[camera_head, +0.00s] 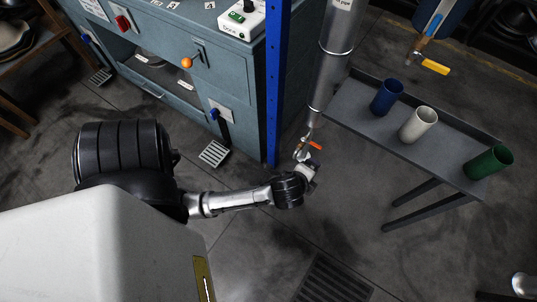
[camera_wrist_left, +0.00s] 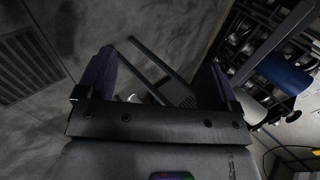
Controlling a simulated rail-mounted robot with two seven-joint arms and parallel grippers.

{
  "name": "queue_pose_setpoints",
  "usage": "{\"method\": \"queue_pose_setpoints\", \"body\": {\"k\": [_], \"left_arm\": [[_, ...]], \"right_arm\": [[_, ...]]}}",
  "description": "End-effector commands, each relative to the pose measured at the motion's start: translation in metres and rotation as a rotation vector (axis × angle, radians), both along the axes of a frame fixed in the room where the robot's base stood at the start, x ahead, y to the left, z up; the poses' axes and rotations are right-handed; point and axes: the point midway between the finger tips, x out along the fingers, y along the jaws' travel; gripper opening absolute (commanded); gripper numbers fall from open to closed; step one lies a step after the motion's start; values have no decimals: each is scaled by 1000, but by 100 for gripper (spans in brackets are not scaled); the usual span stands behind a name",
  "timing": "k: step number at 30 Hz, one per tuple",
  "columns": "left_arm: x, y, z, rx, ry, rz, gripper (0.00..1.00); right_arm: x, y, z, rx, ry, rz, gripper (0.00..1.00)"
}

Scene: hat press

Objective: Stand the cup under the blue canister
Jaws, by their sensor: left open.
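A blue cup (camera_head: 386,98), a white cup (camera_head: 418,124) and a green cup (camera_head: 488,161) stand upright in a row on a narrow grey table. The blue canister (camera_head: 447,14) is at the top right, partly cut off, with a brass tap and yellow handle (camera_head: 435,66) below it. My left gripper (camera_head: 313,172) is left of the table, apart from the cups. In the left wrist view its fingers (camera_wrist_left: 157,80) are spread, with no object held between them. A blue cylinder (camera_wrist_left: 285,73) shows there at the right; I cannot tell which object it is. My right gripper is out of view.
The grey table (camera_head: 350,105) has slanted legs. A steel pipe (camera_head: 335,50) with an orange-handled valve (camera_head: 314,145) hangs close to my left gripper. A blue post (camera_head: 277,90) and a blue-grey cabinet (camera_head: 240,70) stand to the left. Floor around the grate (camera_head: 332,280) is clear.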

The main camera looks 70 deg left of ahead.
Motion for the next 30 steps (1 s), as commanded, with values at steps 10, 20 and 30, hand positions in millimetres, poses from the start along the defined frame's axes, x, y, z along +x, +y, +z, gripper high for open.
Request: {"method": "queue_pose_setpoints", "body": {"k": [10, 20, 30], "left_arm": [[-121, -52, -3, -672, 113, 517, 86], [-143, -63, 2, -782, 154, 638, 86], [-143, -63, 2, -780, 153, 635, 86]], "right_arm": [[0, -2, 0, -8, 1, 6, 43], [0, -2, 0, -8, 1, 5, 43], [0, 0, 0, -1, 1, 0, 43]]}}
